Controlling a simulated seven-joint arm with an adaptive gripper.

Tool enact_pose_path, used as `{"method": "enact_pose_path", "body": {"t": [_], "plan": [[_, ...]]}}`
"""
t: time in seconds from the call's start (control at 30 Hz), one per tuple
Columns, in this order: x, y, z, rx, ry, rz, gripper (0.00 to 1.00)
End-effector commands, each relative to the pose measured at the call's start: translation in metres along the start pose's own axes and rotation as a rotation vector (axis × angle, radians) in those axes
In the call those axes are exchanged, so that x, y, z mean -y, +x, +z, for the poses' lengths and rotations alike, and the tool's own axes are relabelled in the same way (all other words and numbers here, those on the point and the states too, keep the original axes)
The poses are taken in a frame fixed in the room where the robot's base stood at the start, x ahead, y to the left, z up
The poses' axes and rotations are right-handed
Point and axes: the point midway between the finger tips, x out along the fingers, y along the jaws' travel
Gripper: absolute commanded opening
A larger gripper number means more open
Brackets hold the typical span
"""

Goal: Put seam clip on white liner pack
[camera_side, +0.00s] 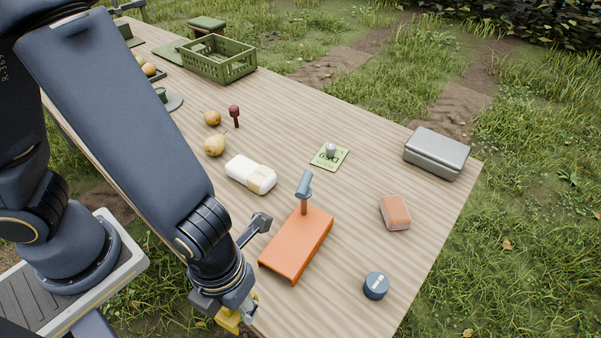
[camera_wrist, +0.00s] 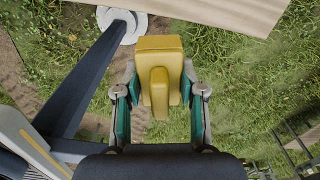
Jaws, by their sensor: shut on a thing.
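My gripper (camera_side: 240,312) is low at the bottom of the side view, by the table's near left edge. It is shut on the yellow seam clip (camera_wrist: 160,48), which sits between the two green-padded fingers in the wrist view. Only part of the clip (camera_side: 227,321) shows beside the gripper in the side view. In the wrist view, grass lies behind the clip. The white liner pack (camera_side: 239,171), a white rounded bundle with a beige band, lies on the table, up from my gripper and well apart from it. The wrist view does not show the pack.
An orange stand (camera_side: 290,254) with a blue-grey upright part is on the wooden table (camera_side: 345,265), right of my gripper. Pears (camera_side: 214,145), a dark red peg (camera_side: 234,113) and a green card (camera_side: 323,164) lie around the pack. A grey case (camera_side: 436,150) is farther right.

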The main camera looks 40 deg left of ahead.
Motion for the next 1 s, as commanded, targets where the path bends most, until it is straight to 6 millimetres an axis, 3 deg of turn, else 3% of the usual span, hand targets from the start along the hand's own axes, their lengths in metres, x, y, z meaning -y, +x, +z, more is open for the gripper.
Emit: {"method": "enact_pose_path", "body": {"t": [0.17, 0.27, 0.4, 0.53, 0.7, 0.8, 1.0], "plan": [[-0.016, -0.01, 0.047, 0.002, -0.214, -0.003, 0.13], [-0.036, -0.017, 0.087, 0.002, -0.4, -0.003, 0.13], [-0.08, -0.027, 0.14, 0.002, -0.678, -0.002, 0.13], [-0.13, -0.035, 0.178, 0.002, -0.927, -0.002, 0.13], [-0.191, -0.043, 0.206, 0.0, -1.186, -0.001, 0.13], [-0.217, -0.045, 0.212, 0.0, -1.277, 0.0, 0.13], [-0.237, -0.043, 0.221, -0.003, -1.352, -0.001, 0.13]]}}
